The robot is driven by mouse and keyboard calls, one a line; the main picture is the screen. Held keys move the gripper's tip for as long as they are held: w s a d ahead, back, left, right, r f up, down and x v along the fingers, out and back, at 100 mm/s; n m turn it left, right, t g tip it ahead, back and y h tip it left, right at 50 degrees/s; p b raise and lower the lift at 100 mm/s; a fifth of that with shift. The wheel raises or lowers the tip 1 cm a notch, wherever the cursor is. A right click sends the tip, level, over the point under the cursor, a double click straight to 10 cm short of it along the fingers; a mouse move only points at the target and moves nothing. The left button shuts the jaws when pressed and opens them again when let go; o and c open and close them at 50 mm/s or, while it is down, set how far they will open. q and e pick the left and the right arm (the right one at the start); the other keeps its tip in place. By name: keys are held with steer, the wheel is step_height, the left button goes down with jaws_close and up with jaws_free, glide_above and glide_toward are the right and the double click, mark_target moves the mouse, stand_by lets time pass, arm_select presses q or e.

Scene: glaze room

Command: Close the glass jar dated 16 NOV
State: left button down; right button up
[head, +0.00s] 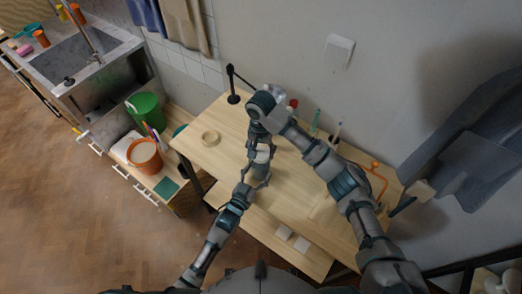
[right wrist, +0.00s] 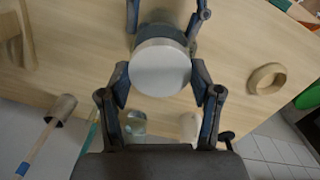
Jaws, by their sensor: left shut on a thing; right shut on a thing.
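A round pale lid (right wrist: 160,68) lies between the fingers of my right gripper (right wrist: 160,88) in the right wrist view, and the gripper is shut on it. Directly beneath the lid a bluish jar (right wrist: 162,33) shows in part. My left gripper (right wrist: 168,14) comes in from the top of that view with a finger on each side of this jar, shut on it. The lid covers the jar's mouth from sight; I cannot tell whether it is seated. No date label is readable. In the head view both grippers meet over the table, and my right arm largely hides the jar.
A wooden ring (head: 210,138) and a black stand (head: 233,98) are on the table (head: 205,155). A clear glass jar (right wrist: 135,122) and a pale vessel (right wrist: 188,125) stand close by in the right wrist view. An orange bent object (head: 376,178) is at the right.

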arm_select(q)
steer(key=shift+a+f, duration=0.15)
steer(key=shift+f, duration=0.3)
arm_select(e)
steer(key=o, duration=1.3)
steer(key=shift+d+f, duration=0.1)
steer(key=shift+f, duration=0.05)
steer(key=shift+w+r, duration=0.15)
steer(key=shift+r, duration=2.2)
steer(key=shift+c, duration=0.4)
